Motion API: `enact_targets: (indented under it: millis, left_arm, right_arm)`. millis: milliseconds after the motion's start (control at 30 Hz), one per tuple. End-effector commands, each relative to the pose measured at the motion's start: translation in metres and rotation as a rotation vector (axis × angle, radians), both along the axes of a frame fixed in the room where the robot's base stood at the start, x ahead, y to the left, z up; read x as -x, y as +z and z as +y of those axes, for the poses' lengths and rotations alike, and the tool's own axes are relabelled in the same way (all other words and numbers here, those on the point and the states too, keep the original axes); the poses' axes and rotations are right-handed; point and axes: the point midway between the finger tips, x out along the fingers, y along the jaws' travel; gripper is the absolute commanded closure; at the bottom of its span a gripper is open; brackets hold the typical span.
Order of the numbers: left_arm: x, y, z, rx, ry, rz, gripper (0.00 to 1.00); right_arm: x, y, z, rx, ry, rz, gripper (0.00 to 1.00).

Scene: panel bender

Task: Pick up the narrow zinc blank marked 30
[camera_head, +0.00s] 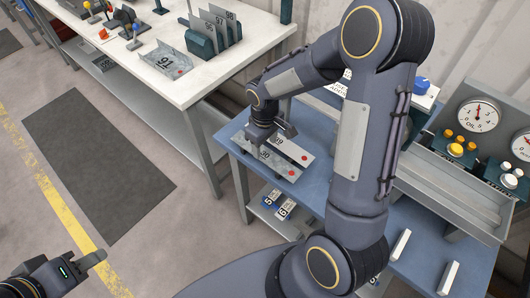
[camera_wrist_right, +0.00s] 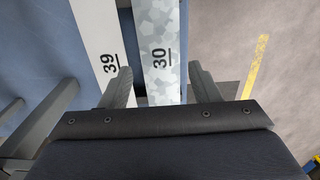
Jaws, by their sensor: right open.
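The narrow zinc blank marked 30 (camera_wrist_right: 161,25) has a mottled grey face and runs between the two fingers of my right gripper (camera_wrist_right: 163,88) in the right wrist view. The fingers are open, with a gap on each side of the blank. In the head view the zinc blank (camera_head: 270,167) lies on the blue table, with my right gripper (camera_head: 266,138) over its far left end. A plain pale blank marked 39 (camera_wrist_right: 96,28) lies beside it, to the left in the wrist view. My left gripper (camera_head: 92,260) is at the lower left, away from the table; its opening is unclear.
The blue table (camera_head: 232,135) has a lower shelf with small marked blocks (camera_head: 270,198). A white bench (camera_head: 140,80) at the back left holds a plate marked 91 (camera_head: 165,62) and a rack of upright plates (camera_head: 214,32). A gauge panel (camera_head: 478,115) stands right.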

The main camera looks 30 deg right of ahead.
Motion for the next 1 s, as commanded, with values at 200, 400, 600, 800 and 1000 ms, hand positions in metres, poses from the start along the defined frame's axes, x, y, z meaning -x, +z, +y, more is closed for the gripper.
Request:
enact_targets:
  millis: [200,400,600,800,1000]
  left_arm:
    - [0.000,0.007,0.000,0.000,0.000,0.000,0.64]
    - [0.000,0.006,0.000,0.000,0.000,0.000,0.64]
    - [0.000,0.006,0.000,0.000,0.000,0.000,0.64]
    - [0.000,0.006,0.000,0.000,0.000,0.000,0.64]
    - [0.000,0.006,0.000,0.000,0.000,0.000,0.64]
  right_arm:
    - [0.002,-0.026,0.000,0.000,-0.001,0.003,0.44]
    - [0.001,-0.028,0.000,-0.001,-0.002,0.000,0.44]
    - [0.001,-0.028,0.000,-0.001,-0.002,0.000,0.62]
    - [0.001,-0.028,0.000,-0.001,-0.002,0.000,0.79]
    - [0.001,-0.026,0.000,0.000,-0.002,-0.001,0.79]
